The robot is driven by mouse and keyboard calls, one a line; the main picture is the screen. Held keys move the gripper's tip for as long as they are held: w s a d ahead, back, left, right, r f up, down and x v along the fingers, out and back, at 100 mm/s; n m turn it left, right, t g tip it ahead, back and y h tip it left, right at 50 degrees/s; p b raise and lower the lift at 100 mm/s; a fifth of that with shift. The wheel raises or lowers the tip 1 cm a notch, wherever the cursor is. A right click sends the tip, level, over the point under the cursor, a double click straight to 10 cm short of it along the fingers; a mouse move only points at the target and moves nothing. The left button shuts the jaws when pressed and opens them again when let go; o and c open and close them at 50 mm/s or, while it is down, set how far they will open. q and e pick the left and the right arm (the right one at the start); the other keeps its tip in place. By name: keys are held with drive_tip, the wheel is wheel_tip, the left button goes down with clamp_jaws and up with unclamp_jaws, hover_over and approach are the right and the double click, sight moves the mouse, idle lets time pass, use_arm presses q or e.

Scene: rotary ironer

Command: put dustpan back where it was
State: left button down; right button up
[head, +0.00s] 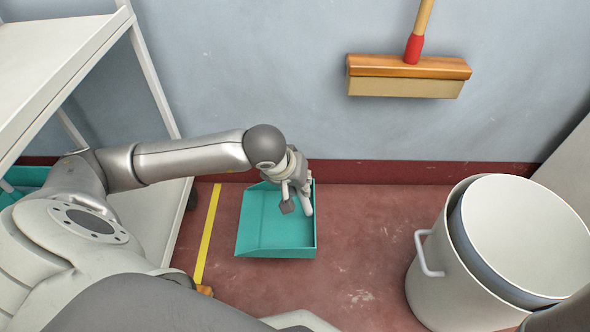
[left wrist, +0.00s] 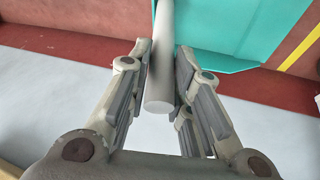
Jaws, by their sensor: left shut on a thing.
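The teal dustpan (head: 268,232) is on or just above the red floor by the wall, right of the yellow line; I cannot tell if it touches the floor. Its open pan faces up in the head view. My left gripper (head: 297,203) is over its wall-side end. In the left wrist view, my left gripper (left wrist: 160,95) is shut on the dustpan's grey round handle (left wrist: 161,60), with a finger on each side. The teal pan (left wrist: 225,30) shows beyond the handle there. My right gripper is not in view.
A white shelf rack (head: 62,60) stands at the left. A broom (head: 408,75) is against the wall. A large white bin (head: 450,265) with a handle stands at the right. Red floor (head: 365,255) is clear between dustpan and bin. A yellow line (head: 208,235) runs left of the dustpan.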

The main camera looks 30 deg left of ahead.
use_arm(q)
drive_tip(key=w+a+f+b, duration=0.1)
drive_tip(key=w+f+b, duration=0.1)
drive_tip(key=w+a+f+b, duration=0.1)
drive_tip(key=w+f+b, duration=0.1)
drive_tip(key=w+f, duration=0.1)
drive_tip(key=w+a+f+b, duration=0.1)
drive_tip(key=w+f+b, duration=0.1)
drive_tip(key=w, duration=0.1)
drive_tip(key=shift+w+a+f, duration=0.25)
drive_tip(key=shift+a+f, duration=0.05)
drive_tip(key=shift+f, duration=0.1)
wheel_tip(320, 180, down, 3)
drive_tip(key=b, duration=0.2)
drive_tip(key=shift+w+f+b, duration=0.15)
drive_tip(key=shift+b, duration=0.25)
drive_tip(key=shift+f, duration=0.1)
drive_tip(key=c, duration=1.3)
unclamp_jaws()
